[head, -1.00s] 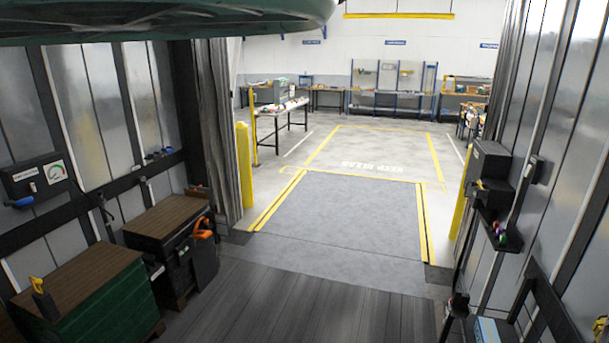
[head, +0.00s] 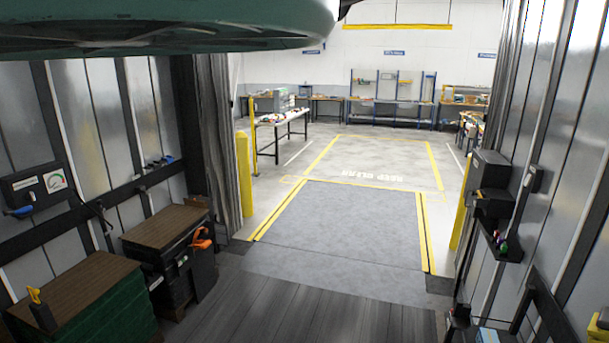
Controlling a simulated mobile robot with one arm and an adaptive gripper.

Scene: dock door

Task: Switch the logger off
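A dark box with a round dial and a pale label (head: 37,189), which looks like the logger, is fixed to the left wall in the head view. A small light switch-like part shows on its front below the label, but its position is too small to read. A blue-handled item (head: 18,211) sits just below the box at its left. My gripper is not in view, so its state and its distance from the box do not show.
A green crate with a brown top (head: 75,285) and a dark cabinet (head: 168,226) with an orange clamp (head: 201,238) stand below the left wall. Dark boxes (head: 490,172) are on the right wall. The grey dock plate (head: 345,225) and doorway between yellow posts (head: 244,175) are clear.

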